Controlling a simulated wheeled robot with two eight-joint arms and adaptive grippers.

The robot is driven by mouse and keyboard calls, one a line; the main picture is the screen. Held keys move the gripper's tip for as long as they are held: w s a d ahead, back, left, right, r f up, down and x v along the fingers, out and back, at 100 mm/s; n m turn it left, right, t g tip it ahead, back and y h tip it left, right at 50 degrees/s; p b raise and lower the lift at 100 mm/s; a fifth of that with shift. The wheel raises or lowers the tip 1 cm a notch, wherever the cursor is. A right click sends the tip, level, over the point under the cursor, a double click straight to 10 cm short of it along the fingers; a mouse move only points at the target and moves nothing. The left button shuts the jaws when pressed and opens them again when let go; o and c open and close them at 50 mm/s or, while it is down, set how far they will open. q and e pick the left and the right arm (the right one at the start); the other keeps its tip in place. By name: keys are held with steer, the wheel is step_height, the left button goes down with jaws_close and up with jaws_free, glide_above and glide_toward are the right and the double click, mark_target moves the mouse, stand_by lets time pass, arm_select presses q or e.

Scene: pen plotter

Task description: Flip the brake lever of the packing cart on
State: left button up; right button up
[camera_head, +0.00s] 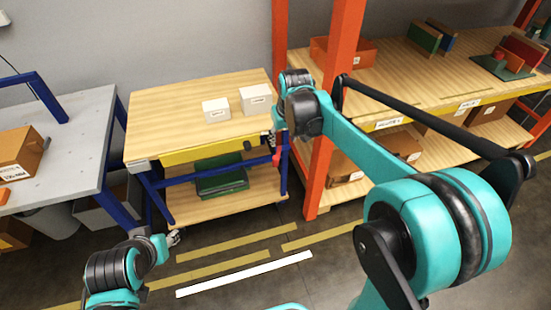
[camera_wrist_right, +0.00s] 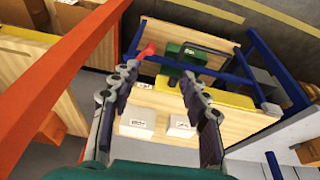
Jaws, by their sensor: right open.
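The packing cart (camera_head: 170,110) has a wooden top, a yellow front edge and a blue frame. Its red brake lever (camera_head: 276,158) is at the right end of the front, just below my right gripper (camera_head: 278,140).
Two white boxes (camera_head: 216,109) (camera_head: 256,99) stand on the cart top; a green crate (camera_head: 220,178) sits on its lower shelf. An orange rack post (camera_head: 321,150) stands close to the right. A grey table (camera_head: 75,165) is at left. The floor in front is clear.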

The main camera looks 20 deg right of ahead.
steer(key=w+d+f+g+p, duration=0.1)
steer(key=w+f+g, duration=0.1)
steer(key=w+f, duration=0.85)
steer(key=g, duration=0.2)
glide_above(276, 157)
steer(key=shift+n, duration=0.4)
step_height(276, 157, down, 10)
steer(key=shift+a+f+p, duration=0.1)
steer(key=shift+f+p, duration=0.1)
steer(key=shift+p, duration=0.2)
step_height(276, 157, down, 8)
steer(key=b, duration=0.3)
steer(key=shift+f, duration=0.2)
steer(key=shift+r, duration=0.1)
jaws_close()
